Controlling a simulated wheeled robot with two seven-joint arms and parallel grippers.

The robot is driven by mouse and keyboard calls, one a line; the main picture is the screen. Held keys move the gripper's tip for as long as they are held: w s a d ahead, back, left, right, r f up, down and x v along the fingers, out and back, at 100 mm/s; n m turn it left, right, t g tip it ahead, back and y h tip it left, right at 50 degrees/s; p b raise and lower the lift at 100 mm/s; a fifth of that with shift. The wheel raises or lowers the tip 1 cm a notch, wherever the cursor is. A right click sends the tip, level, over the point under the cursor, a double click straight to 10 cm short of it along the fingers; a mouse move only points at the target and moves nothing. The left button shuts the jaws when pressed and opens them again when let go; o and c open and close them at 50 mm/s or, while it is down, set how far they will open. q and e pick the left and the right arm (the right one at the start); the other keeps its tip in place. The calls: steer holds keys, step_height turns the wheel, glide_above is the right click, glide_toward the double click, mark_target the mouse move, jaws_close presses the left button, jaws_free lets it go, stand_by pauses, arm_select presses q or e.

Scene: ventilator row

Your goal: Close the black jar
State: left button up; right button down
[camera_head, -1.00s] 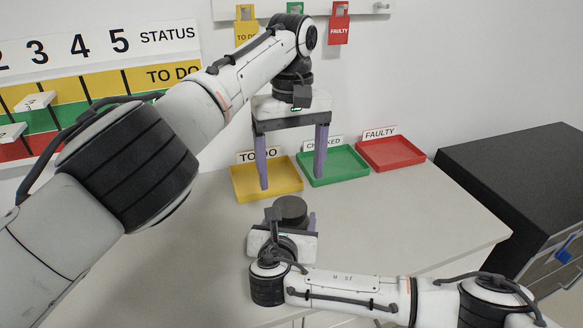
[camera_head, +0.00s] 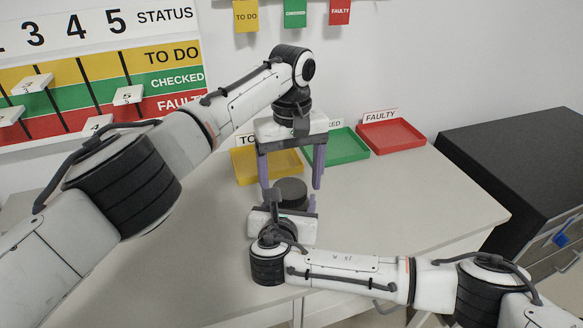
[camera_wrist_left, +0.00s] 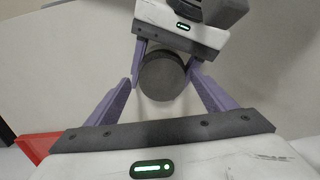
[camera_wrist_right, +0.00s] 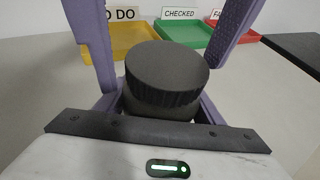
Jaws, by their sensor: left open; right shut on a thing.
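The black jar (camera_head: 290,188) is upright above the white table, with a round dark top and a ribbed rim that shows in the right wrist view (camera_wrist_right: 167,72). I cannot tell whether that top is a separate lid. My right gripper (camera_wrist_right: 163,105) is shut on the jar's lower part from the near side; its fingers are mostly hidden in the head view. My left gripper (camera_head: 292,184) is open and points down from above, its purple fingers on either side of the jar's top, apart from it. In the left wrist view the jar (camera_wrist_left: 162,76) sits between the fingertips.
A yellow tray (camera_head: 246,176), a green tray (camera_head: 350,148) and a red tray (camera_head: 391,138) stand along the table's back. A status board (camera_head: 100,70) hangs on the wall at left. A dark cabinet (camera_head: 520,165) stands at right. The table's right part is clear.

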arm_select(q)
steer(key=shift+f, duration=0.2)
steer(key=c, duration=1.2)
steer(key=m, duration=0.6)
steer(key=shift+s+d, duration=0.1)
steer(key=shift+d, duration=0.15)
arm_select(e)
steer(key=shift+a, duration=0.2)
arm_select(q)
steer(key=m, duration=0.7)
steer(key=o, duration=1.2)
steer(key=shift+o, duration=0.3)
steer(key=shift+a, duration=0.1)
arm_select(e)
steer(key=shift+d, duration=0.1)
arm_select(q)
steer(key=shift+a+r, duration=0.1)
steer(key=shift+r, duration=0.05)
